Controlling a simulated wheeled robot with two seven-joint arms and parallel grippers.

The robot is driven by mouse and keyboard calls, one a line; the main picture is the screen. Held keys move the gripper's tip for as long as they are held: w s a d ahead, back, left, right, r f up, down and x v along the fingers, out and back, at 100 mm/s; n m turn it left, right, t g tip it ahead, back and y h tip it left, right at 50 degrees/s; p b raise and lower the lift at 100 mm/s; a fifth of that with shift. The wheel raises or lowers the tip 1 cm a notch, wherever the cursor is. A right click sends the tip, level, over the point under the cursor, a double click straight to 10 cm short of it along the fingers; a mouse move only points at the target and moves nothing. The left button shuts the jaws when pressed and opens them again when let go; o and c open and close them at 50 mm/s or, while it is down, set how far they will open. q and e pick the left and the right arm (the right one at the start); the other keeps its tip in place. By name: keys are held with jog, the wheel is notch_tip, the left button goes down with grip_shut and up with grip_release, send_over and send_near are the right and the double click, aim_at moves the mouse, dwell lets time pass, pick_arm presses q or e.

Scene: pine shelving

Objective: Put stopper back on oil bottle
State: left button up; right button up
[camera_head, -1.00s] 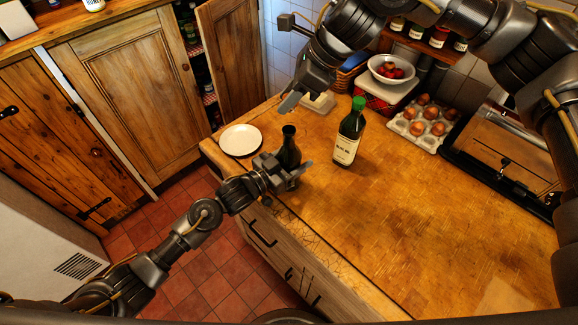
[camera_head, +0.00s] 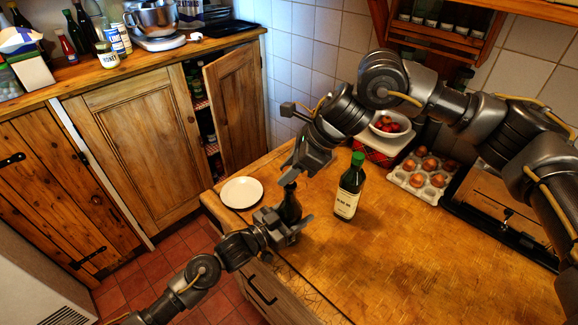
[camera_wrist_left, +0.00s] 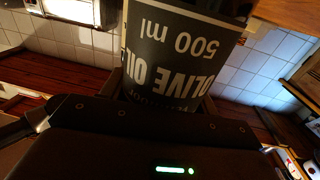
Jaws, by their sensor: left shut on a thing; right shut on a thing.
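The dark oil bottle (camera_head: 290,208) stands upright near the counter's left edge. My left gripper (camera_head: 287,229) is shut around its lower body. In the left wrist view its label (camera_wrist_left: 180,55) reads "OLIVE OIL 500 ml" upside down, and the bottle's top is out of frame. My right gripper (camera_head: 288,180) is directly above the bottle, with its fingertips at the mouth. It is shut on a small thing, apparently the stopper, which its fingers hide. I cannot tell whether the stopper touches or sits in the neck.
A green-capped bottle (camera_head: 348,188) stands close to the right. A white plate (camera_head: 241,193) lies to the left near the counter edge. An egg tray (camera_head: 419,178), a bowl of red fruit (camera_head: 390,126) and a wooden bread box (camera_head: 510,195) are at the back right. The front counter is clear.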

dwell(0.3)
jog(key=shift+f, duration=0.9)
jog(key=shift+f, duration=0.55)
jog(key=o, duration=1)
jog(key=v, duration=1.1)
jog(key=shift+d+r, duration=0.3)
jog(key=shift+r, duration=0.05)
